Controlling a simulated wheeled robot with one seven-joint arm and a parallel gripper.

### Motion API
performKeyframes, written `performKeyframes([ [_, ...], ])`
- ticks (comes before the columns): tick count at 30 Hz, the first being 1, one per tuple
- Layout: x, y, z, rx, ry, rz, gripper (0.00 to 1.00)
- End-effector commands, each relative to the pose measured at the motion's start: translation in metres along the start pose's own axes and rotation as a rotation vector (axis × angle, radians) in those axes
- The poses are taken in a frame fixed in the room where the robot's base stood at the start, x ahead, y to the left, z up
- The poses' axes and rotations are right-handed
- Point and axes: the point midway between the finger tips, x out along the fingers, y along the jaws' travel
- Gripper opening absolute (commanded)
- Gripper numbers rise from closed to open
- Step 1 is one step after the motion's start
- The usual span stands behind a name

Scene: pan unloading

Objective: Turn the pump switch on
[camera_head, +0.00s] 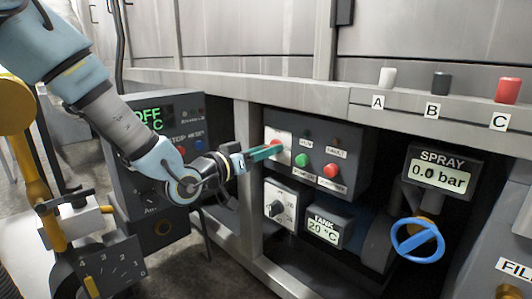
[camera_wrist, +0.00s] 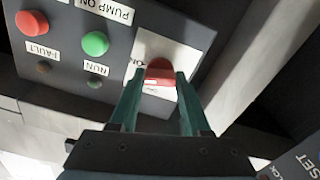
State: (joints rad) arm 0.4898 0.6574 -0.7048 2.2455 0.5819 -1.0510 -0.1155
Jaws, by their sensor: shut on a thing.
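The pump control box (camera_head: 350,142) is a dark grey panel under the steel frame. A red rotary switch (camera_wrist: 160,70) sits on its white plate (camera_wrist: 180,52), with a partly hidden ON label beside it in the wrist view. My gripper (camera_head: 266,151) has its green fingers on either side of this switch and is shut on it. In the head view the fingers cover part of the switch. A green button (camera_head: 302,160) labelled PUMP ON in the wrist view and a red button (camera_head: 331,170) sit to the right of the switch.
Below are a selector dial box (camera_head: 281,205) and a tank display (camera_head: 328,226) reading 20 °C. The spray gauge (camera_head: 440,176) reads 0.0 bar above a blue valve wheel (camera_head: 417,240). A steel post (camera_head: 248,130) stands close beside my gripper.

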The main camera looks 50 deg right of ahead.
Motion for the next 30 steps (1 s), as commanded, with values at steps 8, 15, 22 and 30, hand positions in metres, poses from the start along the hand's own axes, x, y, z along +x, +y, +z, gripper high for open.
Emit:
performKeyframes([
  [8, -0.0002, -0.0003, 0.0015, 0.179, -0.001, 0.000, 0.00],
  [15, -0.0003, -0.0006, 0.0011, 0.258, -0.001, -0.001, 0.00],
  [22, -0.0003, -0.0005, 0.0006, 0.282, -0.001, -0.001, 0.00],
  [30, -0.0003, -0.0005, 0.0005, 0.283, -0.001, -0.001, 0.00],
])
